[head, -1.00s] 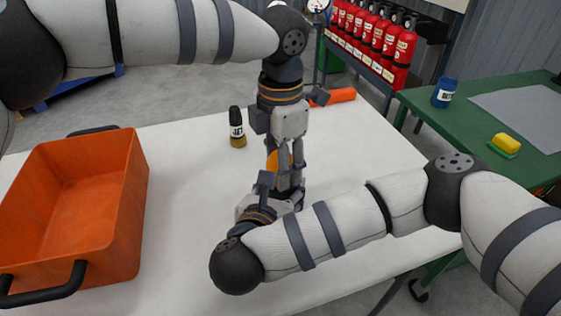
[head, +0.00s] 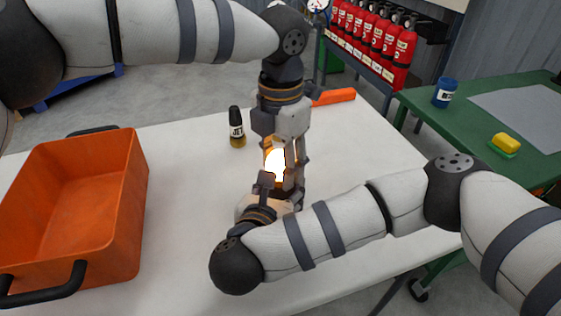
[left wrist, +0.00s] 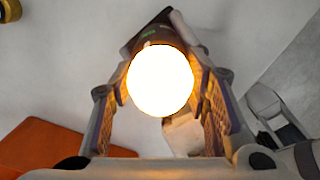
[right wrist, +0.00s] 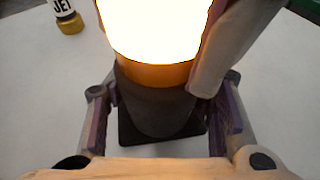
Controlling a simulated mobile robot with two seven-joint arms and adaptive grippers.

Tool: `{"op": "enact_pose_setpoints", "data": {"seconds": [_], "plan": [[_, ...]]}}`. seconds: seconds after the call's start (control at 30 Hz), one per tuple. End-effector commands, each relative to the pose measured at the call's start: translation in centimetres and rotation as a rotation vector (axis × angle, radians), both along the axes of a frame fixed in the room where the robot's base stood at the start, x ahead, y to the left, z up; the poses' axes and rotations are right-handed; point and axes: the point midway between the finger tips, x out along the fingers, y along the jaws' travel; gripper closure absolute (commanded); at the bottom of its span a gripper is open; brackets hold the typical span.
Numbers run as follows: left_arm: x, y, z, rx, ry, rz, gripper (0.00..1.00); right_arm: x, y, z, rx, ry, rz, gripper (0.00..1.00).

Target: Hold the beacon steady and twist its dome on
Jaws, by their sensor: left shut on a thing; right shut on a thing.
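The beacon's dome (head: 276,160) glows bright white with an orange rim, and it fills the middle of the left wrist view (left wrist: 160,80). It sits on the dark beacon base (right wrist: 158,110), which stands upright with a square foot in the right wrist view. My left gripper (head: 285,170) reaches down from above and is shut on the dome, a finger on each side. My right gripper (right wrist: 162,125) comes in low and is shut on the base. In the head view the base is mostly hidden by my grippers. Glare hides the dome's surface detail.
An orange crate (head: 125,210) with black handles stands at the left of the white table (head: 185,190). A dark bottle labelled JET (head: 237,128) stands behind the beacon. An orange object (head: 335,96) lies at the back edge. A green table (head: 440,120) is at the right.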

Motion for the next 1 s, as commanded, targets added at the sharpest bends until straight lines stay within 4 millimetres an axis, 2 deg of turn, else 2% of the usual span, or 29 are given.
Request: {"op": "enact_pose_setpoints", "data": {"seconds": [0.03, 0.07, 0.13, 0.17, 0.43, 0.53, 0.8, 1.0], "plan": [[0.0, 0.0, -0.1, -0.001, 0.001, 0.001, 0.85, 0.0, 0.0, 0.0, 0.001, 0.001, 0.0, 0.94], [0.0, 0.0, -0.1, -0.001, 0.001, 0.001, 0.55, 0.0, 0.0, 0.0, 0.001, 0.001, 0.0, 0.94], [0.0, 0.0, -0.1, -0.001, 0.001, 0.001, 0.39, 0.0, 0.0, 0.0, 0.001, 0.001, 0.0, 0.94], [0.0, 0.0, -0.1, -0.001, 0.001, 0.001, 0.37, 0.0, 0.0, 0.0, 0.001, 0.001, 0.0, 0.94], [0.0, 0.0, 0.0, 0.0, 0.0, 0.0, 0.37, 0.0, 0.0, -0.1, 0.002, 0.001, 0.001, 0.94], [0.1, 0.0, 1.0, -0.001, -0.003, 0.001, 0.37, 0.0, 0.0, -0.1, 0.002, 0.001, 0.001, 0.94], [0.1, -0.1, 8.1, -0.001, -0.004, 0.001, 0.37, 0.0, 0.0, -0.1, 0.002, 0.002, 0.001, 0.94], [0.0, 0.0, 11.4, -0.001, -0.001, 0.0, 0.37, 0.0, 0.0, -0.1, 0.002, 0.001, 0.001, 0.94]]}}
